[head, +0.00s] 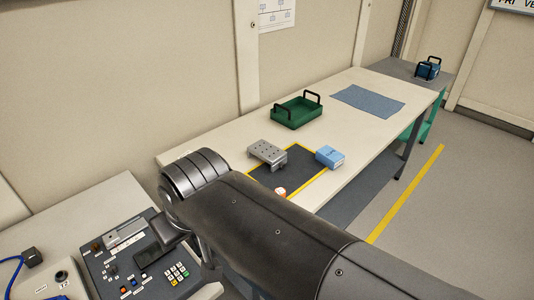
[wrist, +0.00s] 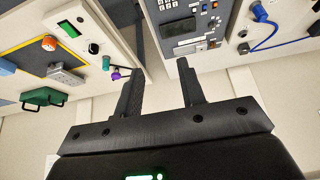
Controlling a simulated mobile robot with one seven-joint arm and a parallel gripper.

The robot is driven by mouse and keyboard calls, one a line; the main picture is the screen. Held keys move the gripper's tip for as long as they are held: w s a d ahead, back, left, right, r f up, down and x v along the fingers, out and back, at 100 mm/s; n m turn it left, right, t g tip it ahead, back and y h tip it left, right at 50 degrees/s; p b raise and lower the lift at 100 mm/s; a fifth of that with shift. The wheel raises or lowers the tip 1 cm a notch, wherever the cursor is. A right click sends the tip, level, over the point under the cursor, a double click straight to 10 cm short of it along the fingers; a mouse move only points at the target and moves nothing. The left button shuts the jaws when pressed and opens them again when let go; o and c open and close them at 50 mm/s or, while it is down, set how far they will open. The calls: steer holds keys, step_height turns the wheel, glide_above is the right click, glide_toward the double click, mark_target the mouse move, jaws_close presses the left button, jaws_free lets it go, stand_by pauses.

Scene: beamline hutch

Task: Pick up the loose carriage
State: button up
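The loose carriage, seemingly the grey metal block with holes in its top (head: 267,152), sits at the edge of a dark, yellow-bordered mat on the long bench. It also shows small at the left of the wrist view (wrist: 66,77). My gripper (wrist: 158,72) has its two dark fingers apart with nothing between them. It is well away from the block, nearer the control panel. In the head view my arm crosses the foreground and hides part of the mat; the fingertips cannot be made out there.
A blue box (head: 329,157) and an orange-topped item (head: 280,191) are near the block. A green handled tray (head: 297,112) stands behind it, and a blue cloth (head: 367,100) lies farther along. A control panel (head: 138,258) occupies the near-left bench. Floor right of the bench is clear.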

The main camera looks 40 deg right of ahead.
steer(key=shift+o, duration=0.4)
steer(key=o, duration=1.3)
